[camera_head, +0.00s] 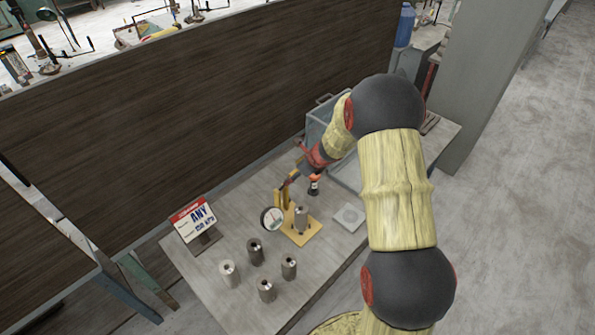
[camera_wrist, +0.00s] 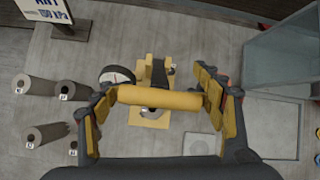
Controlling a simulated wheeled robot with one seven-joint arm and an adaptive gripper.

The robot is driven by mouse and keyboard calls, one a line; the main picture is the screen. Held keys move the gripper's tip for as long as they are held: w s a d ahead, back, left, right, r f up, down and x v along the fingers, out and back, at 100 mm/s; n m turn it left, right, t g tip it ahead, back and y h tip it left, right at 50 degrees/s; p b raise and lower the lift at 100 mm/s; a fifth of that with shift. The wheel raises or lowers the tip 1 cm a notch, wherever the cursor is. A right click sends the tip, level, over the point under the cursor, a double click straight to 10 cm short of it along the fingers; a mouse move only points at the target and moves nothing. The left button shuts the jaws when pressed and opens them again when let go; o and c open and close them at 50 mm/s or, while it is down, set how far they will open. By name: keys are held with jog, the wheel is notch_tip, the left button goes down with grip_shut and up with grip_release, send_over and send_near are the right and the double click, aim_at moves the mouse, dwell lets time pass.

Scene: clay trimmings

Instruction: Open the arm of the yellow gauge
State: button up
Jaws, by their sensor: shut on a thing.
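The yellow gauge stands on the table with its yellow base plate (camera_head: 313,232) flat and a round white dial (camera_head: 271,219) at its left. A grey metal cylinder (camera_head: 301,219) stands upright on the base. In the wrist view, the gauge's yellow bar (camera_wrist: 158,97) lies crosswise between the fingers of my gripper (camera_wrist: 160,101), with a finger at each end. My gripper is shut on this bar. The dial (camera_wrist: 117,75) and base (camera_wrist: 150,121) show behind the bar, which partly hides the cylinder. In the head view, my gripper (camera_head: 291,178) is above the gauge and small.
Several grey cylinders (camera_head: 256,251) stand left and in front of the gauge. A sign (camera_head: 195,222) stands at the left. A flat pale square plate (camera_head: 349,217) lies to the right, and a grey-blue open crate (camera_wrist: 280,62) stands at the right. A dark panel (camera_head: 190,110) rises behind the table.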

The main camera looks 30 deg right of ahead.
jog(key=shift+w+a+r+p, duration=0.2)
jog(key=shift+w+r+p, duration=0.1)
jog(key=shift+w, duration=0.25)
jog(key=shift+w+a+r+p, duration=0.2)
jog(key=shift+w+r+p, duration=0.1)
jog(key=shift+w, duration=0.25)
jog(key=o, duration=1.8)
jog(key=shift+f, duration=0.15)
jog(key=v, duration=1.2)
